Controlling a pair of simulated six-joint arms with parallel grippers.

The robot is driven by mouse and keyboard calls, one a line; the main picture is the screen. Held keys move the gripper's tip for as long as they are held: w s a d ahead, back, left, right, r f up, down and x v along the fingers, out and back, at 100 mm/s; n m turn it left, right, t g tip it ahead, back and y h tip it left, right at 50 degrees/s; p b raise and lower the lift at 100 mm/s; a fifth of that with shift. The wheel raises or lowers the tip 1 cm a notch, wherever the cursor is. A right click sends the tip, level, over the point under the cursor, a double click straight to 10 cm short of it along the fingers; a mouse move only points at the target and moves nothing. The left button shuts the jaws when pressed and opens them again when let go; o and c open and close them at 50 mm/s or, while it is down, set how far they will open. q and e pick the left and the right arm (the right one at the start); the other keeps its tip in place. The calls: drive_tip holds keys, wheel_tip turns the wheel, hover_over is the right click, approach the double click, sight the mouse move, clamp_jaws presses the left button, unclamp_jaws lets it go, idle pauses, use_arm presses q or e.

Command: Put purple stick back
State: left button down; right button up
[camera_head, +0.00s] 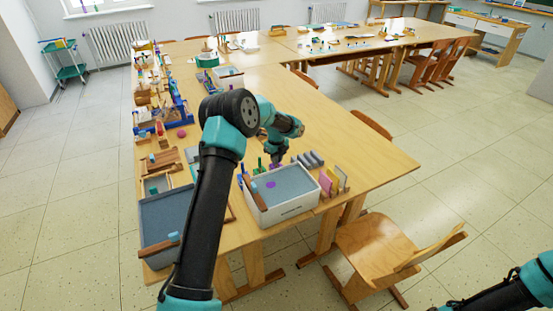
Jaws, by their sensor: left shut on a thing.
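My left gripper (277,156) is over the near part of the long wooden table, just behind a white box with a grey-blue inside (285,208). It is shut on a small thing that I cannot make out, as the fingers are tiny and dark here. A small purple shape (271,184) shows inside the box; I cannot tell whether it is a stick's end or a flat piece. Small upright green and blue pieces (260,164) stand beside the gripper. My right gripper is out of view; only part of my right arm shows at the bottom right.
A second grey-blue tray (168,216) lies to the left, partly behind my left arm. Upright coloured boards (334,181) stand right of the white box. Many craft items crowd the table's left edge. The table's right part (350,150) is clear. A wooden chair (385,255) stands in front.

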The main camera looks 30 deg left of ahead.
use_arm(q)
drive_tip(key=shift+f, duration=0.2)
drive_tip(key=c, duration=1.1)
unclamp_jaws()
drive_tip(key=shift+c, duration=0.2)
drive_tip(key=shift+r, duration=0.15)
wheel_tip(320, 180, up, 12)
drive_tip(key=shift+r, duration=0.1)
